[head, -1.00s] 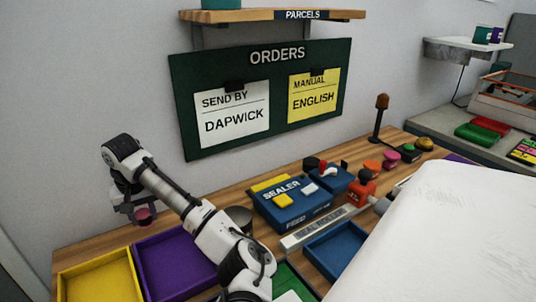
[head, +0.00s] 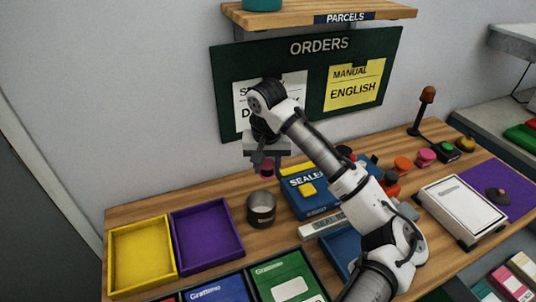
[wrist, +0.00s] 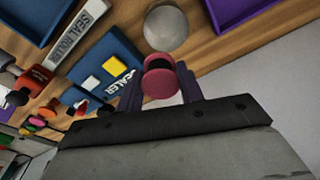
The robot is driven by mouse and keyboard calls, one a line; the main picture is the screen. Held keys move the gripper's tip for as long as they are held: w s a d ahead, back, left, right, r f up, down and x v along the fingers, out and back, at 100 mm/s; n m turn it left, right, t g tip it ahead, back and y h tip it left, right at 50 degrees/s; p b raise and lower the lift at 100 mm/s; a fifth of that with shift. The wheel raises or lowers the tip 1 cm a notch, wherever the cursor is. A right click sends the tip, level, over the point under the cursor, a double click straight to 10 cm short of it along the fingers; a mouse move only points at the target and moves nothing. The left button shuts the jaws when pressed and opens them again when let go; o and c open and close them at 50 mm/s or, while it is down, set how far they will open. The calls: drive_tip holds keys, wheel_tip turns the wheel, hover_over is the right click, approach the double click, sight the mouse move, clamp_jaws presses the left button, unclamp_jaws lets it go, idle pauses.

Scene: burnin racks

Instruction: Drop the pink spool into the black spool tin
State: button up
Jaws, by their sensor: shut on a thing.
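The pink spool (head: 266,170) hangs in my gripper (head: 263,160), high over the wooden bench. In the wrist view the spool (wrist: 159,86) sits between the two purple-grey fingers, which are shut on it. The spool tin (head: 261,212) is a dark grey round can with an open top, standing on the bench between the purple tray and the blue sealer. In the head view the spool appears just above the tin, apart from it. In the wrist view the tin (wrist: 165,28) shows beyond the spool, slightly to the right.
The blue sealer (head: 305,205) stands close to the right of the tin. A purple tray (head: 236,230) and yellow tray (head: 115,262) lie to the left. Orders board (head: 222,75) hangs on the wall behind. Several coloured small items stand at the bench's right.

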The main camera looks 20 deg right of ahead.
sight(267, 174)
wheel_tip(267, 174, down, 6)
drive_tip(key=b, duration=0.5)
drive_tip(key=o, duration=1)
drive_tip(key=shift+o, duration=0.2)
drive_tip(key=shift+r, duration=0.1)
drive_tip(key=r, duration=0.4)
drive_tip(key=s+r+b, duration=0.1)
drive_tip(key=r, duration=0.8)
drive_tip(key=shift+s+a+r+b, duration=0.25)
drive_tip(key=shift+r+b, duration=0.05)
drive_tip(key=shift+b, duration=0.05)
